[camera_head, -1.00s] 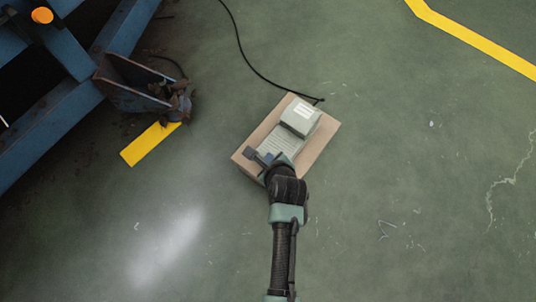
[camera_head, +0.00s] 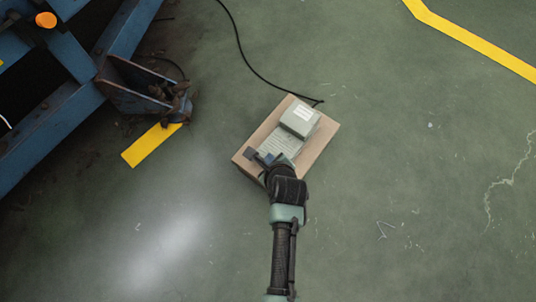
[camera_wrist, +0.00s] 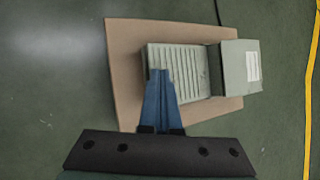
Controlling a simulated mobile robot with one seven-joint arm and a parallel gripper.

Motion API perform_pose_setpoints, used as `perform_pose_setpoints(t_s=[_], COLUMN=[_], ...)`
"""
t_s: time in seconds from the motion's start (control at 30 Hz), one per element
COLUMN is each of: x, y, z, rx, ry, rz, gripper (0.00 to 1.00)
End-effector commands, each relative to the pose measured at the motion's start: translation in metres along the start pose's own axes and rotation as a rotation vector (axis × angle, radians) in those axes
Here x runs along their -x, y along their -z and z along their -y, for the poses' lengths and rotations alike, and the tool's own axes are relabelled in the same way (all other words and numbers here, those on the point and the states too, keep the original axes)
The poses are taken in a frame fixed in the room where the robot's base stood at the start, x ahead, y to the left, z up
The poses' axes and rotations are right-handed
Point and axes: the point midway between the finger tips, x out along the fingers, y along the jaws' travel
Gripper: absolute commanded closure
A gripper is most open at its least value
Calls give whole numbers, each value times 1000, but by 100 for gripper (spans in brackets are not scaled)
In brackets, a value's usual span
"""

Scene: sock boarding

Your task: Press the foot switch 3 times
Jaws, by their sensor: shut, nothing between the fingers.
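The foot switch (camera_head: 300,117) is a grey-green pedal with a ribbed tread and a raised housing with a white label. It lies on a tan board on the floor. In the wrist view its ribbed tread (camera_wrist: 185,62) fills the middle, with the housing (camera_wrist: 240,67) to the right. My gripper (camera_wrist: 158,72) is shut and empty, its blue fingertips over the near left part of the tread. In the head view my gripper (camera_head: 266,158) is at the pedal's near end, partly hidden by my wrist. I cannot tell whether the tips touch the tread.
The tan board (camera_head: 322,140) lies under the switch. A black cable (camera_head: 250,63) runs from it toward the top. A blue steel frame (camera_head: 60,120) with a rusty bracket stands at the left. Yellow floor lines (camera_head: 470,38) are at upper right. The floor at right is clear.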

Motion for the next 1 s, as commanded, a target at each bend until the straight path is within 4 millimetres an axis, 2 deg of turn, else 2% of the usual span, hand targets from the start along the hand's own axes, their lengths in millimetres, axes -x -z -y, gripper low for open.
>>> perform_pose_setpoints(t_s=[0.47, 1.0], x=[18, 23], y=[-13, -17], z=[13, 16], rx=[-1, 0], ry=[0, 1], rz=[0, 1], gripper=[100, 100])
